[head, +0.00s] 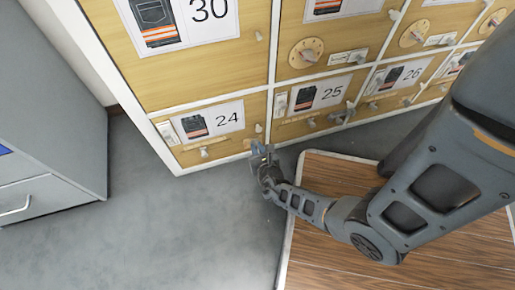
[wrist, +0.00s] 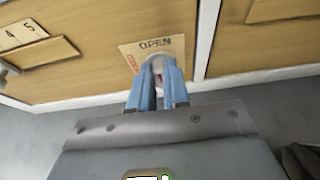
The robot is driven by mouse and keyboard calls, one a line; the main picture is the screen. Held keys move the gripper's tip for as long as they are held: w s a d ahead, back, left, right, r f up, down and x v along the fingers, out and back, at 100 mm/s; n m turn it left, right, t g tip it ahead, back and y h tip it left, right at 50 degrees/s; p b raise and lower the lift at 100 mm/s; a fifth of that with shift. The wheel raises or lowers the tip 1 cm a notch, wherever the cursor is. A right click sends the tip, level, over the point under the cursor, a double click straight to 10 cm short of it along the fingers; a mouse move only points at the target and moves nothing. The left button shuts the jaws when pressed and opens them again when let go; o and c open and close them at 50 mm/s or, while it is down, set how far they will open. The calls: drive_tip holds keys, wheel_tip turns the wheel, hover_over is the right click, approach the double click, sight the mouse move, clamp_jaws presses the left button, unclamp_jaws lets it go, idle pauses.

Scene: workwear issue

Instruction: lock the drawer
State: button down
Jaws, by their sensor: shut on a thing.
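Drawer 24 (head: 228,148) is in the bottom row of the wooden cabinet in the head view, its front looking flush with its frame. My gripper (head: 262,155) is at that drawer's lower right corner. In the wrist view my gripper (wrist: 158,80) is shut on a pale round lock knob (wrist: 157,64), mostly hidden between the blue fingers. Behind the knob is a plate (wrist: 176,45) with "OPEN" at its top and red lettering, partly hidden, at its left. Which way the knob points is hard to tell.
Drawers 25 (head: 337,105) and 26 (head: 422,68) are to the right, with drawer 30 (head: 238,55) above. A wood-topped surface (head: 345,265) lies below my arm. A grey cabinet (head: 60,125) stands at the left. Bare grey floor (head: 195,225) is between.

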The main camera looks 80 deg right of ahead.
drive_tip(key=shift+w, duration=0.1)
drive_tip(key=shift+w+a+f+n+g+h, duration=0.2)
drive_tip(key=shift+n+g+h, duration=0.4)
drive_tip(key=shift+n, duration=0.7)
drive_tip(key=shift+w+a+f+n+g+h, duration=0.1)
drive_tip(key=shift+w+n+g+h, duration=0.3)
drive_tip(key=shift+n, duration=0.9)
drive_tip(key=shift+w+a+f+n+g+h, duration=0.15)
drive_tip(key=shift+n+g+h, duration=0.55)
drive_tip(key=shift+n, duration=0.6)
drive_tip(key=shift+s+n, duration=0.1)
drive_tip(key=shift+n, duration=0.3)
drive_tip(key=c, duration=1.1)
unclamp_jaws()
